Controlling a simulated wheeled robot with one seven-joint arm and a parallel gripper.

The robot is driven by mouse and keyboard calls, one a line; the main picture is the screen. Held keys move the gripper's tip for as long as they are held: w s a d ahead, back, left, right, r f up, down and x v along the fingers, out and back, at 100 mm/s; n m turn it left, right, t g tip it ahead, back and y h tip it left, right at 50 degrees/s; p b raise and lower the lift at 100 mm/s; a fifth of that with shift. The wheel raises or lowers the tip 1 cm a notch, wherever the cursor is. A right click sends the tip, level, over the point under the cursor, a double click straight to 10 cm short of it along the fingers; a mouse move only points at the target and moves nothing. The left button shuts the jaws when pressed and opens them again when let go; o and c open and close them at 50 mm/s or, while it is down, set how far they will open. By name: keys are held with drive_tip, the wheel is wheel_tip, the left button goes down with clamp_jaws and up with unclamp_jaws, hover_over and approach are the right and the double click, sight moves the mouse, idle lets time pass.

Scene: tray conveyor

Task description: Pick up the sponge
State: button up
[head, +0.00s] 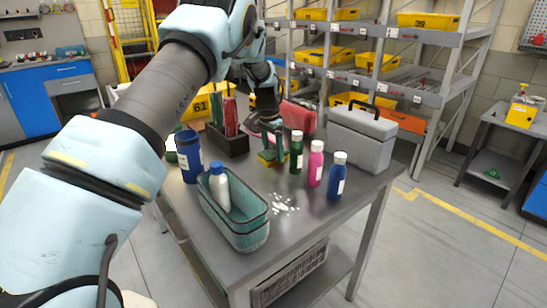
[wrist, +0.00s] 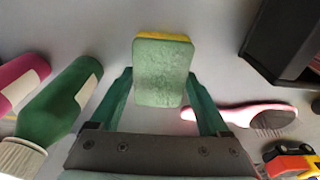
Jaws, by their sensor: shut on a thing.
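The sponge (wrist: 162,72), green with a yellow layer, is in the middle of the wrist view, between the two green fingers of my gripper (wrist: 161,88). The fingers press on its left and right sides, so my gripper is shut on it. In the head view the sponge (head: 266,160) shows small and partly hidden at the end of my arm, by my gripper (head: 270,148), over the grey table (head: 300,235). I cannot tell whether it touches the table top.
A green bottle (head: 296,155), pink bottle (head: 316,168) and blue bottle (head: 336,182) stand close on the right. A grey toolbox (head: 362,145) is behind them. A teal basket (head: 250,232) holds a white bottle. A pink brush (wrist: 240,113) lies beside my gripper. White spots (head: 284,203) mark the table.

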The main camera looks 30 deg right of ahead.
sight(273, 152)
drive_tip(key=c, duration=0.3)
wheel_tip(273, 152, up, 10)
drive_tip(key=b, duration=0.3)
